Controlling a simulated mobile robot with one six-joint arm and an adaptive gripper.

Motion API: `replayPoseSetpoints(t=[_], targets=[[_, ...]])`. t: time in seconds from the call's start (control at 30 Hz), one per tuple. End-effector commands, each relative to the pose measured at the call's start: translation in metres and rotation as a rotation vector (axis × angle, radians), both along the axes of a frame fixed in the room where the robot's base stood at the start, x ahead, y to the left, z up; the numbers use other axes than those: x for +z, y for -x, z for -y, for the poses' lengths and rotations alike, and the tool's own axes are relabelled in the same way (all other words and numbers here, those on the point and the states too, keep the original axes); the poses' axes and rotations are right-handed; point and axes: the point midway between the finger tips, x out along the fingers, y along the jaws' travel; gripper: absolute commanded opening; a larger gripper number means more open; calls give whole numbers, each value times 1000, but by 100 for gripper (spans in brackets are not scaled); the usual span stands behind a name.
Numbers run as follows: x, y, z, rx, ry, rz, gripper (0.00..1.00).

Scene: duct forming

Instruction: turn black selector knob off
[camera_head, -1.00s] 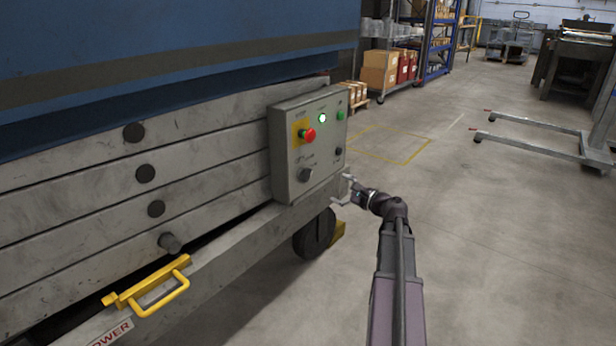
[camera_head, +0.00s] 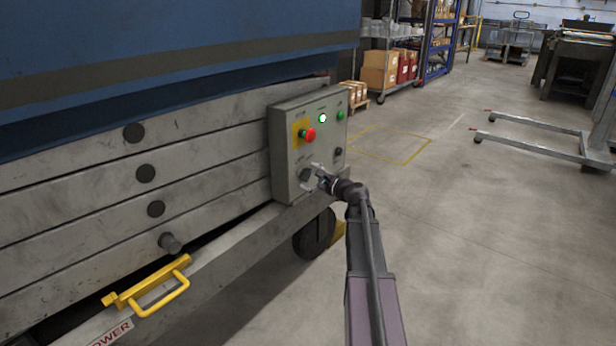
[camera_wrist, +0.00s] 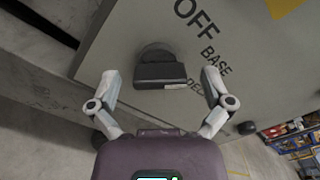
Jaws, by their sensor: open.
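The black selector knob (camera_wrist: 160,72) is on the grey control panel (camera_wrist: 110,35), with "OFF" and "BASE" lettering beside it in the wrist view. In the head view the knob (camera_head: 305,174) sits low on the front of the control panel (camera_head: 285,150), partly behind my fingers. My gripper (camera_head: 312,178) is open in front of it. In the wrist view my gripper (camera_wrist: 160,78) has one finger on each side of the knob, apart from it. I cannot tell how deep the fingertips reach.
A red emergency button (camera_head: 308,134) on a yellow plate, a lit green lamp (camera_head: 322,118), a green button (camera_head: 340,115) and a small black button (camera_head: 338,151) share the panel. A yellow handle (camera_head: 160,292) juts out at lower left. The floor (camera_head: 450,240) to the right is open.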

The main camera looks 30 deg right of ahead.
Motion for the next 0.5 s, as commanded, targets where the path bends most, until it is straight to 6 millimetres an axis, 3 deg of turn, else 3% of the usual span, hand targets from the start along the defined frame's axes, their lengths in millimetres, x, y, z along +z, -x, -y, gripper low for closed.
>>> replayPoseSetpoints(t=[0.37, 0.5], targets=[[0, -3, -1, 0, 0, 0, 100], [0, -3, -1, 0, 0, 0, 58]])
